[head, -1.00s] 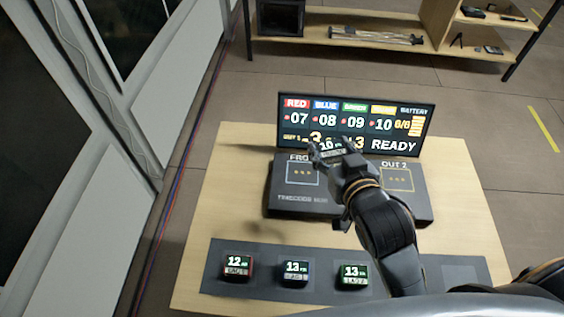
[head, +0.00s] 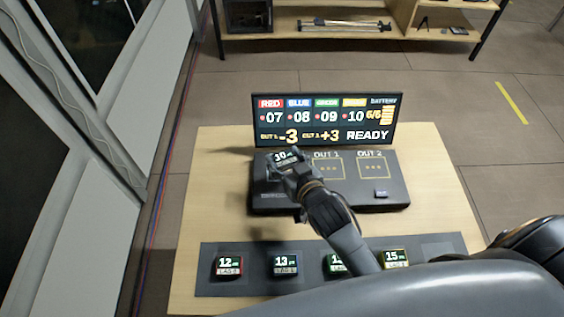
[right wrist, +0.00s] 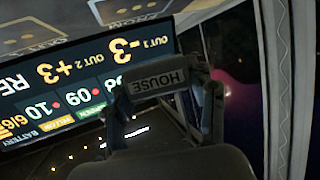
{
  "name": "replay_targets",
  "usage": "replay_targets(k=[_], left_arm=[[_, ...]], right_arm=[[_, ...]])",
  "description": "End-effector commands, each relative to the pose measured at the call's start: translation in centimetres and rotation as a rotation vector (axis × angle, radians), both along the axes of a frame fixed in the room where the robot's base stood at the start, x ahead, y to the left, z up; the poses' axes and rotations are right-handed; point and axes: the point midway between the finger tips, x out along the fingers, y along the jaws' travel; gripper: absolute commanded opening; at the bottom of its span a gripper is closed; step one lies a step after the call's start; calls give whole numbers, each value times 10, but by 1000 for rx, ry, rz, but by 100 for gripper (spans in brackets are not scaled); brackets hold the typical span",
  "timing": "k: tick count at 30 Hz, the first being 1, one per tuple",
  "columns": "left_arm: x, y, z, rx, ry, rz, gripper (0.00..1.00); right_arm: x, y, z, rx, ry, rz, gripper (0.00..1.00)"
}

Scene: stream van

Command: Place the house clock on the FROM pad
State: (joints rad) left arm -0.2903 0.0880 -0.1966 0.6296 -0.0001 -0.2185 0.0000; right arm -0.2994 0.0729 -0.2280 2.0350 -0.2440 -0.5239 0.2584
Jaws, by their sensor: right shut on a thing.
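The house clock (head: 285,156) is a small dark block with a lit "10" on its face, held in my right gripper (head: 279,163). In the right wrist view its HOUSE label (right wrist: 158,78) shows between the fingers. The gripper is shut on it, over the left part of the dark console (head: 396,200). The FROM pad is mostly hidden behind the gripper and clock in the head view; part of its outline (right wrist: 125,8) shows at the top of the right wrist view. I cannot tell whether the clock touches the pad. My left gripper is not in view.
The OUT 1 pad (head: 328,169) and OUT 2 pad (head: 372,168) look empty. A READY display (head: 326,143) stands behind the console. Several LAG clocks, such as the red one (head: 228,266), sit on a front mat (head: 256,255). Bare wooden table (head: 215,190) lies left.

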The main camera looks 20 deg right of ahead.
Motion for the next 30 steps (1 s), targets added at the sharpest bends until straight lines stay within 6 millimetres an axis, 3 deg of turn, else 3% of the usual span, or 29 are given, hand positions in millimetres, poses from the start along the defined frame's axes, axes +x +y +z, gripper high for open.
replay_targets(k=[10,16,28,29,30], left_arm=[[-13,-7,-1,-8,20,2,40],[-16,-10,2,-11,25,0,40],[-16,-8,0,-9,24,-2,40],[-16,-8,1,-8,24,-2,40],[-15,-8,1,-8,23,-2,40]], right_arm=[[25,-1,-29,0,-2,0,21],[24,0,-55,1,0,0,21],[24,-1,-61,2,-3,1,21],[24,-1,-61,1,-2,1,60],[24,-1,-61,1,-2,1,68]])
